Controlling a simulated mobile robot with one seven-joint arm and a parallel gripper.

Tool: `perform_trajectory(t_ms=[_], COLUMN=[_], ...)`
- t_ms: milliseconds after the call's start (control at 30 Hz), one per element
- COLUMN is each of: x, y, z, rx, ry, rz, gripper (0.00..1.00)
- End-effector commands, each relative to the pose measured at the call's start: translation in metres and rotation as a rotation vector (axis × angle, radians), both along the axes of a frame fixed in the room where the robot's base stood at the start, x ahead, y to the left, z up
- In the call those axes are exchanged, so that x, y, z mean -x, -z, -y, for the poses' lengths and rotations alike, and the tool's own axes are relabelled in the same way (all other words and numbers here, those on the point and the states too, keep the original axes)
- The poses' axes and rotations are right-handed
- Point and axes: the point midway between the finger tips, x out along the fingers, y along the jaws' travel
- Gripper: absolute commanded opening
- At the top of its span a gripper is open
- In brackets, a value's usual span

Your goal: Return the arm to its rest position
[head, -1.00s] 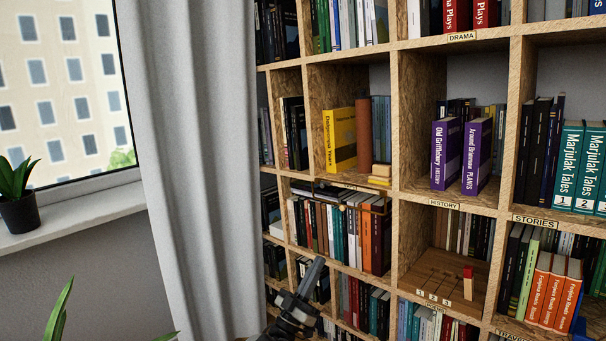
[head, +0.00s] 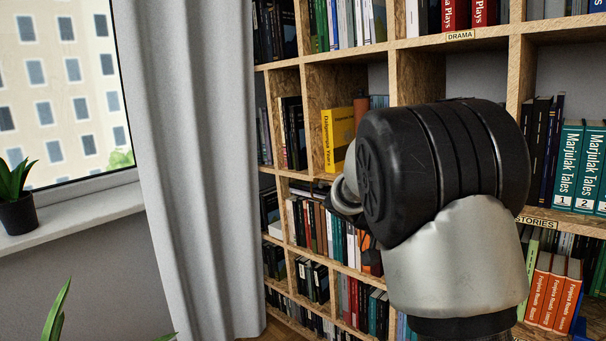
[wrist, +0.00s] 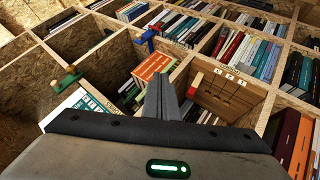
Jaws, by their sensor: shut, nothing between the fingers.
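My arm (head: 440,200) rises across the middle right of the head view, close to the camera, with a black ribbed joint above a silver link. It hides the middle compartments of the bookwall. My gripper (wrist: 162,84) shows in the wrist view as two dark fingers pressed together, with nothing between them. It points toward the shelves beside the orange books (wrist: 154,65). Whether the fingertips touch anything cannot be told. In the head view the gripper is hidden behind the arm.
The bookwall (head: 518,75) stands close beyond the arm. A wooden numbered board (wrist: 225,92) with a red-topped piece sits in one compartment. A yellow book (head: 339,138) stands left of the arm. The grey curtain (head: 190,160) and a potted plant (head: 17,205) are at left.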

Motion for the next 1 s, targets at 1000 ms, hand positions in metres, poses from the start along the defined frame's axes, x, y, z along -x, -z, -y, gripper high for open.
perform_trajectory(t_ms=[1000], x=[0.225], y=[-0.041], z=[-0.148], rx=[-0.734], ry=[-0.913], rz=[0.154], gripper=[0.00])
